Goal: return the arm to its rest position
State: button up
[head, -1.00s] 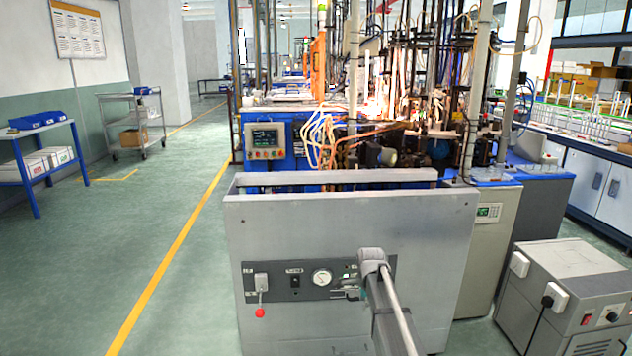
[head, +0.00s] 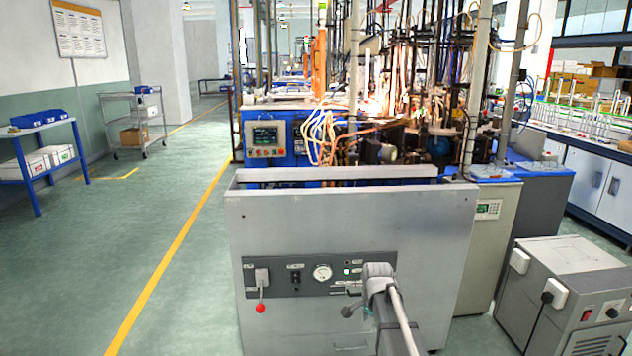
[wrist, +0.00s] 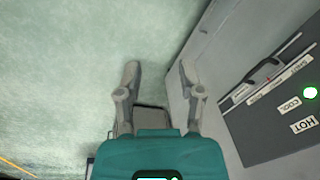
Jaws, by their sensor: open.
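My gripper (wrist: 158,74) is open and empty in the wrist view. Its two grey fingers stand apart over the green floor, beside the grey cabinet side. In the head view my arm reaches up from the bottom in front of the grey cabinet (head: 350,220); the gripper there is small, partly hidden by the arm. The cabinet's dark control panel (head: 280,276) has a round gauge (head: 322,272) and a lever with a red knob (head: 260,308). The wrist view shows the panel (wrist: 262,125) at right, with HOT and COOL labels and a lit green lamp (wrist: 310,92).
A grey box unit (head: 565,285) with a red switch stands at the right. The sealing machine with pipes and flames (head: 400,110) stands behind the cabinet. A blue table (head: 40,128) and a trolley (head: 132,118) stand at left. The floor left of the cabinet is clear.

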jog(key=s+d+f+n+g+b, duration=0.1)
jog(key=s+f+n+b, duration=0.1)
jog(key=s+n, duration=0.65)
jog(key=s+f+n+b, duration=0.15)
jog(key=s+n, duration=0.25)
jog(key=s, duration=0.9)
notch_tip(320, 180, up, 38)
jog(key=p, duration=3.8)
jog(key=shift+w+r+p, duration=0.15)
jog(key=shift+w+p, duration=0.2)
jog(key=shift+w, duration=0.05)
jog(key=shift+s+m, duration=0.1)
jog(key=shift+m, duration=0.15)
